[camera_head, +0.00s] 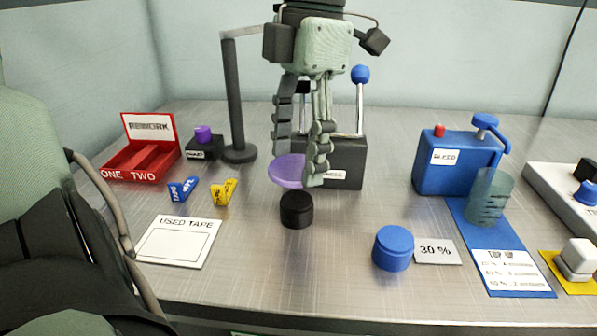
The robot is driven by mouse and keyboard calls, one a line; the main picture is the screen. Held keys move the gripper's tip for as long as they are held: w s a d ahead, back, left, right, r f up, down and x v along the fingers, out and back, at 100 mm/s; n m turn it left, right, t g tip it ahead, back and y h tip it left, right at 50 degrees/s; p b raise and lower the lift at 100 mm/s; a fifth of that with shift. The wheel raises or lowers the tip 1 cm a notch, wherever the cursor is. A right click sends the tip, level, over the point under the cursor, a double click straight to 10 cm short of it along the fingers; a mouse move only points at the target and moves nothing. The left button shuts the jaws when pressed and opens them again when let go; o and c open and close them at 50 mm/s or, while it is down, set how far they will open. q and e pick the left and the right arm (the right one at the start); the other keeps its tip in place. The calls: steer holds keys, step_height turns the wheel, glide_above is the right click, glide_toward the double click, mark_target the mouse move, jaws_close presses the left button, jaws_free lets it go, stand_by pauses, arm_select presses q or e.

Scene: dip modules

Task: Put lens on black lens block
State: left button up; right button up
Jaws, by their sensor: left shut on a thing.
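My left gripper (301,160) hangs down in the middle of the picture, shut on a thin purple lens (287,172). The lens is between the fingertips, partly hidden by the right-hand finger. A short black cylinder, apparently the black lens block (297,211), stands upright on the table just in front of and below the lens. The lens looks apart from the block, held above the table. My right gripper is not in view.
A dark labelled box (345,165) with a blue-knobbed lever stands behind the gripper. A post (234,100), red rework tray (140,165) and yellow and blue clips are left. A blue cylinder (393,248) and blue dispenser (455,165) are right. The front-centre table is clear.

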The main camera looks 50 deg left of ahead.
mark_target(300, 163)
arm_select(q)
steer(key=shift+w+a+f, duration=0.1)
steer(key=shift+w+f, duration=0.1)
steer(key=shift+f, duration=2)
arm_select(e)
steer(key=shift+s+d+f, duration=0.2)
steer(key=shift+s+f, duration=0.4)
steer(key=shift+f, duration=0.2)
arm_select(q)
steer(key=shift+f, duration=0.1)
steer(key=o, duration=0.9)
steer(key=shift+o, duration=0.3)
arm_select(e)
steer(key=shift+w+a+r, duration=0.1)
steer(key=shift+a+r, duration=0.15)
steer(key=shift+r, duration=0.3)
